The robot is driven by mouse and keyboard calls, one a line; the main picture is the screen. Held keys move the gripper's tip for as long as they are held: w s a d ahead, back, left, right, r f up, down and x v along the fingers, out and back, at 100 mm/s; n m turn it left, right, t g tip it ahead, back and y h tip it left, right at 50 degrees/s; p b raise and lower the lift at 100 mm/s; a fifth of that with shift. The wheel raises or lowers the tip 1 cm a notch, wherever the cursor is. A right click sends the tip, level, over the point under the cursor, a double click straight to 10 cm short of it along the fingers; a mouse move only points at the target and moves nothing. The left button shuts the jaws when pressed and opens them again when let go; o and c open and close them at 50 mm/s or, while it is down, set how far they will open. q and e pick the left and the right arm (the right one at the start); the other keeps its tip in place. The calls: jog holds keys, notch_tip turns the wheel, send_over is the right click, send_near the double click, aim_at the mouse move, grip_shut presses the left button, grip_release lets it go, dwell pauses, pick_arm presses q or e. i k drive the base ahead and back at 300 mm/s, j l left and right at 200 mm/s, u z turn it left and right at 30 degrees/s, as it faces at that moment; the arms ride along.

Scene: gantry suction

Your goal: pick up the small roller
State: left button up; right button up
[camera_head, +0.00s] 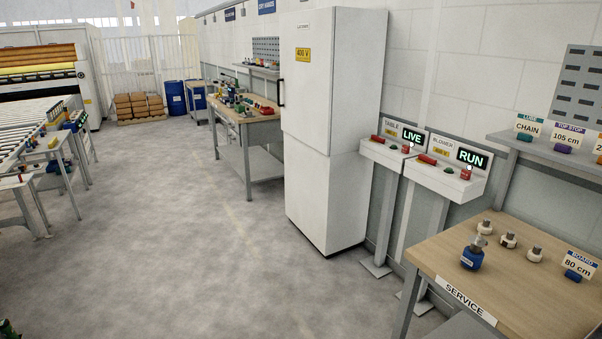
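I cannot pick out a small roller with certainty. The service table (428,262) at the lower right holds several small pale pieces with grey metal tops. One piece (485,228) stands at the back left, one (508,240) in the middle and one (534,254) to the right. A blue container (472,257) with a metal top stands nearer the table's left edge. The far workbench (229,119) also carries many small items, too small to tell apart. Neither of my grippers is in view.
A tall white cabinet (330,130) stands at the centre right. Beside it are two control stands, the table one (377,156) reading LIVE and the blower one (442,181) reading RUN. A roller conveyor (25,125) is at the left. Open floor (190,240) fills the middle.

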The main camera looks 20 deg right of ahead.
aim_at(534, 255)
jog(key=i+l+z, duration=0.1)
jog(key=i+z, duration=0.25)
jog(key=i, duration=0.15)
jog(key=i+z, duration=0.3)
jog(key=i, duration=0.25)
jog(key=i+j+z, duration=0.2)
jog(key=i+z, duration=0.15)
jog(key=i, duration=0.15)
jog(key=i+j+z, duration=0.35)
jog(key=i, duration=0.15)
jog(key=l, duration=0.1)
